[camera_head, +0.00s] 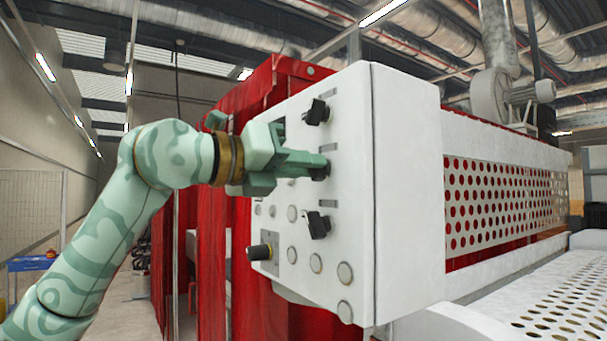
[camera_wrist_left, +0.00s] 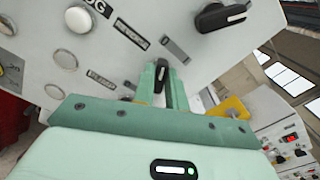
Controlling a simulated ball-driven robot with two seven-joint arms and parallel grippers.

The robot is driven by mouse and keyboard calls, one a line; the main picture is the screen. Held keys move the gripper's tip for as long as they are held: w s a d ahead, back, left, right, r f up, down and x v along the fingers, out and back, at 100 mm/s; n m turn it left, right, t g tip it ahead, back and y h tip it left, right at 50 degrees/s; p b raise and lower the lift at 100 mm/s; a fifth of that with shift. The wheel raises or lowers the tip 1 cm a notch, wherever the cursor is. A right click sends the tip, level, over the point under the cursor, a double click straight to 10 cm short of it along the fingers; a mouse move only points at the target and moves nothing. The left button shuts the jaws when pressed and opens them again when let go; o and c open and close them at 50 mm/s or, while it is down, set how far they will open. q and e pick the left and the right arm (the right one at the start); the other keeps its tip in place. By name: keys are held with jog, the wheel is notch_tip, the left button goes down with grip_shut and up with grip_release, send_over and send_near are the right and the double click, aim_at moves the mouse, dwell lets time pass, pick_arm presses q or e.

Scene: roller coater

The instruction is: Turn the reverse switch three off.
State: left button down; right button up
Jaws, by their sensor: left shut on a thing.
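The white control panel (camera_head: 350,265) stands in the middle of the head view. My left gripper (camera_head: 322,165) reaches it from the left, its fingertips at the panel face. The gripper is shut on a black rotary switch (camera_wrist_left: 161,72), which shows between the fingers in the left wrist view; the fingers (camera_wrist_left: 165,82) hide most of it. One black switch (camera_head: 317,112) sits above the gripper and another (camera_head: 318,225) below it. Which of them is reverse switch three cannot be read for sure. My right gripper is not in view.
Several round buttons (camera_head: 316,263) and a black knob (camera_head: 260,252) sit lower on the panel. Red curtains (camera_head: 211,250) hang behind it. A perforated guard (camera_head: 500,200) runs to the right. The space left of the panel is fairly open.

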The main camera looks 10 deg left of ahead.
pick_arm(q)
jog(key=shift+r+n, duration=0.2)
jog(key=shift+n, duration=0.1)
jog(key=c, duration=1.4)
grip_release()
jog(key=shift+f, duration=0.1)
jog(key=shift+c, duration=0.2)
jog(key=b+v, duration=0.4)
jog(key=v, duration=1.2)
jog(key=shift+s+a, duration=0.1)
jog(key=shift+a, duration=0.05)
